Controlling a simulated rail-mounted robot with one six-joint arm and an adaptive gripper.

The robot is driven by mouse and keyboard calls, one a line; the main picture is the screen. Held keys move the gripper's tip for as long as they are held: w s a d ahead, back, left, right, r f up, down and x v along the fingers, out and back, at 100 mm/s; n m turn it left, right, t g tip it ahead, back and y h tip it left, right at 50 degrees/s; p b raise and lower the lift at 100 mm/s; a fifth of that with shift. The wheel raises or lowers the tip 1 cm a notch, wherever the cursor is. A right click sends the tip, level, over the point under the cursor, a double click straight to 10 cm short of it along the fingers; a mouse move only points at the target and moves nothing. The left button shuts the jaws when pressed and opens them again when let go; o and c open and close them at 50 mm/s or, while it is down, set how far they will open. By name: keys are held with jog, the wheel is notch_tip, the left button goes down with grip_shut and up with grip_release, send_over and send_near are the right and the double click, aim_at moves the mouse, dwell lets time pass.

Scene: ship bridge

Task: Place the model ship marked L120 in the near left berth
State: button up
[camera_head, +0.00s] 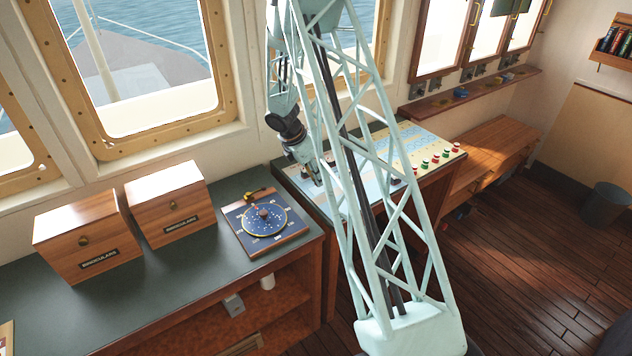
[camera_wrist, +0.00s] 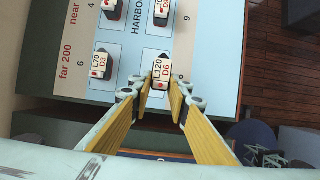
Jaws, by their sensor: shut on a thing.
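The model ship marked L120 (camera_wrist: 162,72) has a white top reading L120 and D6 in red. It sits between the yellow fingers of my gripper (camera_wrist: 160,89), which is shut on it. I cannot tell whether the ship touches the board below. The harbour board (camera_wrist: 135,48) is pale blue and cream, with "near", "far 200" and numbers printed on it. The board also shows in the head view (camera_head: 385,143), where my gripper (camera_head: 314,176) is at its left part and the ship is not clear. I cannot make out the near left berth.
A ship marked L70 (camera_wrist: 102,65) stands left of L120. In the head view, a round dial (camera_head: 265,217) and two binocular boxes (camera_head: 88,240) stand on the left counter.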

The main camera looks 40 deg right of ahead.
jog(key=shift+w+d, duration=0.2)
jog(key=shift+w, duration=0.1)
jog(key=shift+w, duration=0.15)
jog(key=shift+w+d, duration=0.2)
jog(key=shift+f+p, duration=0.3)
jog(key=shift+f, duration=1.55)
jog(key=shift+f, duration=0.15)
jog(key=o, duration=0.8)
jog(key=shift+r, duration=0.25)
jog(key=shift+v, duration=5.9)
